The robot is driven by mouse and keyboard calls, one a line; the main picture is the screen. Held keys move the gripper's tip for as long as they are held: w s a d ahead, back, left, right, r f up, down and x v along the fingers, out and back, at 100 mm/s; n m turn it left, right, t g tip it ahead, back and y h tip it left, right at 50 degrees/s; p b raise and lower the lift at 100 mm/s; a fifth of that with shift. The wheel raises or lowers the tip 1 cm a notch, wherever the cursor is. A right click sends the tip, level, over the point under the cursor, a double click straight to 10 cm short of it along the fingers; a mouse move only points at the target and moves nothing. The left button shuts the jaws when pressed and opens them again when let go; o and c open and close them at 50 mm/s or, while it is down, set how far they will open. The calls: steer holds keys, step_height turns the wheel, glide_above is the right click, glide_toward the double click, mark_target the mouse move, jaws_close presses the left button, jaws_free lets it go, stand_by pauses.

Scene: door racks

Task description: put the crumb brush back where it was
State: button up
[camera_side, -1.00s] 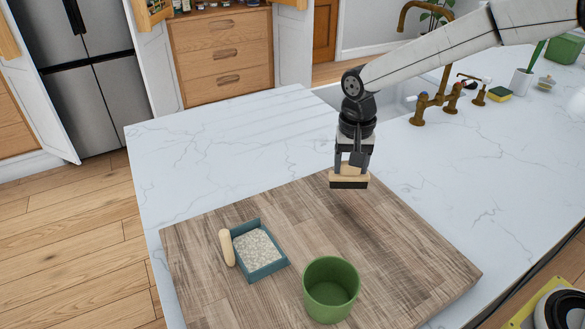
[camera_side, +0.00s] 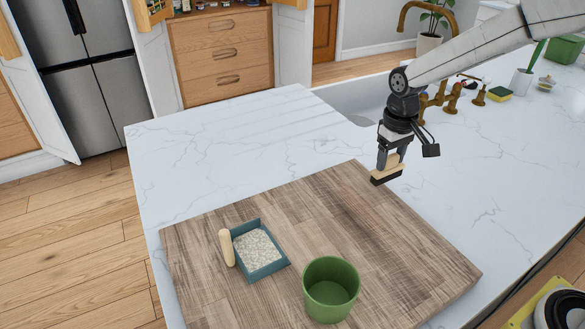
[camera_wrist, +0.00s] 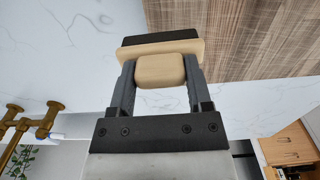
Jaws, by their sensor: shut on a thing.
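The crumb brush (camera_side: 386,173) has a pale wooden body and dark bristles. My gripper (camera_side: 391,160) is shut on its wooden grip and holds it at the far right edge of the wooden board (camera_side: 330,200). In the wrist view the brush (camera_wrist: 160,48) sits between the two fingers of my gripper (camera_wrist: 160,75), bristles pointing away from the palm. From these views I cannot tell whether the bristles touch the surface beneath. The teal dustpan (camera_side: 262,271), with a pale handle and pale crumbs inside, lies on the left part of the board.
A green pot (camera_side: 331,290) stands at the board's front, right of the dustpan. White marble counter (camera_side: 220,150) surrounds the board. A sink (camera_side: 355,98) and brass taps (camera_side: 450,100) are behind my arm. The board's middle and right are clear.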

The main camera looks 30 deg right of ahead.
steer(key=shift+s+a+r, duration=0.2)
steer(key=shift+a+r, duration=0.05)
steer(key=shift+r, duration=0.3)
steer(key=s+a+r, duration=0.4)
steer(key=s+r, duration=0.2)
steer(key=r, duration=0.3)
steer(key=shift+s+a, duration=0.2)
steer(key=shift+w+f, duration=0.1)
steer(key=shift+w, duration=0.05)
steer(key=w+a+f, duration=0.1)
steer(key=w+f, duration=0.8)
steer(key=w, duration=0.4)
steer(key=shift+a+f, duration=0.15)
steer(key=shift+w, duration=0.15)
